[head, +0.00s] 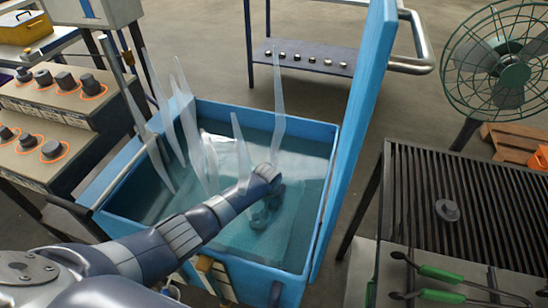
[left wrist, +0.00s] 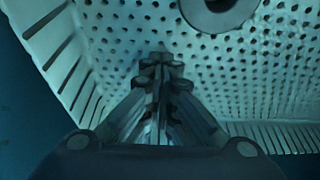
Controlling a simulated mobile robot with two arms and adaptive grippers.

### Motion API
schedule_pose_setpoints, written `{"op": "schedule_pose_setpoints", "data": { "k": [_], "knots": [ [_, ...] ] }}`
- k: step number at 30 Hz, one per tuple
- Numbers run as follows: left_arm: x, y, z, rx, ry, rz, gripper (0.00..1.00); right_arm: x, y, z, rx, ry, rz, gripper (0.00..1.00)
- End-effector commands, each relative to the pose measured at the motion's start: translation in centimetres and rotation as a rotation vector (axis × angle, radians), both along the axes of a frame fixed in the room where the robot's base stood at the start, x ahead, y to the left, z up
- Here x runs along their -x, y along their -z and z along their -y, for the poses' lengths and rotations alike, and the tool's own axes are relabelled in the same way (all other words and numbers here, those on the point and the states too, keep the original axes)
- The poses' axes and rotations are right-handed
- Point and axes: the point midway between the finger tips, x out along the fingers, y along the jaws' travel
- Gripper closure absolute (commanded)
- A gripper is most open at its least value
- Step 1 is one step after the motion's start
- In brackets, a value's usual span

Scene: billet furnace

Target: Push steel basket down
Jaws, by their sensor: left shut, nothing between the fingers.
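The steel basket (left wrist: 245,80), with a perforated floor and slotted sides, fills most of the left wrist view. It lies under the liquid in a blue tank (head: 215,112); in the head view only a faint pale shape of it shows through the surface. My left arm reaches in over the tank, and my left gripper (head: 262,214) is in the liquid. In the left wrist view its fingers (left wrist: 160,75) are closed together over the basket floor, with nothing between them. I cannot tell whether they touch the basket. My right gripper is not in view.
A dark round part (left wrist: 218,8) shows at the top of the wrist view. Pale wisps (head: 188,118) rise from the tank. Its blue lid (head: 362,120) stands open at right. A slatted rack (head: 450,200) with green-handled tongs (head: 440,273) is at right, a knobbed panel (head: 60,110) at left.

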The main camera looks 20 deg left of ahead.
Motion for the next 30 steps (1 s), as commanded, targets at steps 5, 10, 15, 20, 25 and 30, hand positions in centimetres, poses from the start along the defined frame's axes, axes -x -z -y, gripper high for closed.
{"op": "schedule_pose_setpoints", "data": {
  "k": [5, 10, 15, 20, 25, 30],
  "knots": [
    [0.6, 0.6, 0.0, 0.000, 0.000, -0.013, 1.00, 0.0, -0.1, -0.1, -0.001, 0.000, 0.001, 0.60],
    [0.6, -0.7, -0.2, -0.001, -0.002, -0.013, 1.00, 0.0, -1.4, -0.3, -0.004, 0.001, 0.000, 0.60],
    [0.3, -3.1, -0.6, -0.001, -0.002, -0.005, 1.00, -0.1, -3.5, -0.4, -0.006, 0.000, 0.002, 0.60],
    [0.2, -4.9, -1.0, 0.000, -0.002, 0.001, 1.00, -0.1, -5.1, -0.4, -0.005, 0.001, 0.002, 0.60],
    [0.9, -7.1, -1.0, -0.002, -0.001, 0.003, 1.00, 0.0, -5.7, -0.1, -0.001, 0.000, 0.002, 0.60],
    [1.5, -9.5, -0.9, -0.001, -0.001, 0.004, 1.00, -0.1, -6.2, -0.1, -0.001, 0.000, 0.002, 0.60]
  ]
}}
